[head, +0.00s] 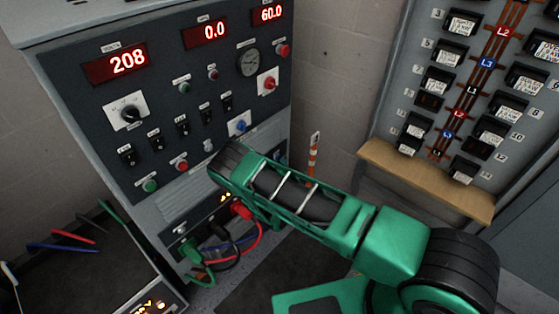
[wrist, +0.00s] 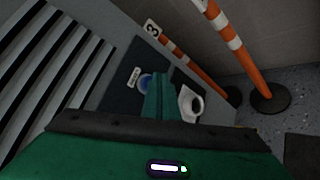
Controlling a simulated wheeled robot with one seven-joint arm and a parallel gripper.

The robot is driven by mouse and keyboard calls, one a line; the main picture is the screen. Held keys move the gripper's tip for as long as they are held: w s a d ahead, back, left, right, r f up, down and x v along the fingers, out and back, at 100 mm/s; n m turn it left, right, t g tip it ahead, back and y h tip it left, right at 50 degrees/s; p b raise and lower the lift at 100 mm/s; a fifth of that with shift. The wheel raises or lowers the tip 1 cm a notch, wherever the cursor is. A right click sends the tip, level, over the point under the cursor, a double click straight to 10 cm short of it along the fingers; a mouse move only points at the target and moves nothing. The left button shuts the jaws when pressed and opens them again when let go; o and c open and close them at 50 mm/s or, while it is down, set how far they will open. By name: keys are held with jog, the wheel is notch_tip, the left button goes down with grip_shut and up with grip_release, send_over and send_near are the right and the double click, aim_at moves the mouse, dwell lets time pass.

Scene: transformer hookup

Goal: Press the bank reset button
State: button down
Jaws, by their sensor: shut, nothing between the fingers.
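In the wrist view, a round blue button (wrist: 146,82) sits on a dark panel (wrist: 122,72), with a small white label (wrist: 133,76) beside it too blurred to read. The fingers of my gripper (wrist: 157,78) are shut and empty. They stand just right of the blue button and overlap its right edge; I cannot tell whether they touch it. In the head view, my green arm reaches across the lower right of the grey console (head: 188,100), and its wrist hides my fingers. A small blue spot (head: 282,156) shows at the console's right edge, mostly blocked.
A black knob on a white plate (wrist: 191,104) is close to the right of my fingers. Louvres (wrist: 55,60) lie left. Orange-and-white posts (wrist: 235,45) stand right. Cables (head: 240,245) hang from sockets below my arm. A breaker panel (head: 480,85) is on the right wall.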

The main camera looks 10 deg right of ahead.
jog(key=shift+w+a, duration=0.2)
jog(key=shift+w, duration=0.15)
dwell(0.5)
jog(key=shift+s+d, duration=0.5)
jog(key=shift+s, duration=0.25)
jog(key=shift+s+d, duration=0.9)
jog(key=shift+s, duration=0.3)
jog(key=shift+s+d, duration=0.85)
jog(key=shift+s, duration=0.35)
